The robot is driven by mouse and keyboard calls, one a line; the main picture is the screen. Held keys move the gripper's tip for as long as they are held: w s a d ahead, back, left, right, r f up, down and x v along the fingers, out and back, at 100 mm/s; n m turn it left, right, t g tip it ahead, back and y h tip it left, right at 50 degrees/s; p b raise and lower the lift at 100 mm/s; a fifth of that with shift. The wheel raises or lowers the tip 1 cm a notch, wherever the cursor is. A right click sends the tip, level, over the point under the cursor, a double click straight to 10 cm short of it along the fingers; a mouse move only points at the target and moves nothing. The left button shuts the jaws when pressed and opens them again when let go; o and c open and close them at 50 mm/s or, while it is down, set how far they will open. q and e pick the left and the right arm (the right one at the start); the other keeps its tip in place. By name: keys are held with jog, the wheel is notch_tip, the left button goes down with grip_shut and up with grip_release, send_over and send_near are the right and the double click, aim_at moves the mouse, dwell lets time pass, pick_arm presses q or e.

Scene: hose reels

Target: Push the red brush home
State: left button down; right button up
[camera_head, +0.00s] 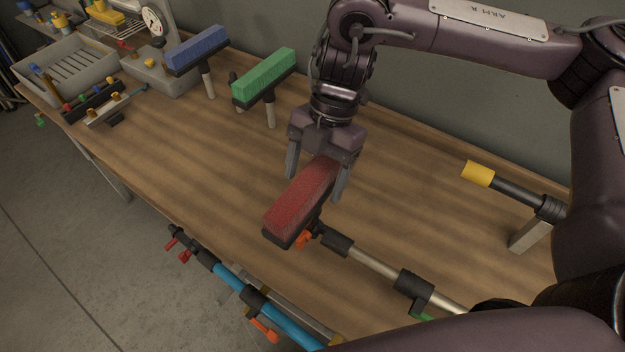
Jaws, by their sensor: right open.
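The red brush (302,199) is a long red block on a dark backing, tilted, near the front middle of the bench. Beside its lower end are an orange lever (304,239) and the black-collared end of a metal pole (372,262). Whether the brush is seated on that pole I cannot tell. My right gripper (316,186) points down over the far end of the brush. Its fingers are open, one on each side of the brush. Whether they touch it is not clear. My left gripper is not in view.
A green brush (264,78) and a blue brush (197,49) stand on posts behind. A grey tray (68,72) and small parts sit at the far left. A yellow-ended tool (478,174) stands at right. A blue pole (232,281) runs along the front edge. The middle-left bench (190,140) is clear.

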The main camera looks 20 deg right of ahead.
jog(key=v, duration=0.5)
jog(key=shift+w+d+r, duration=0.1)
jog(key=shift+r, duration=0.3)
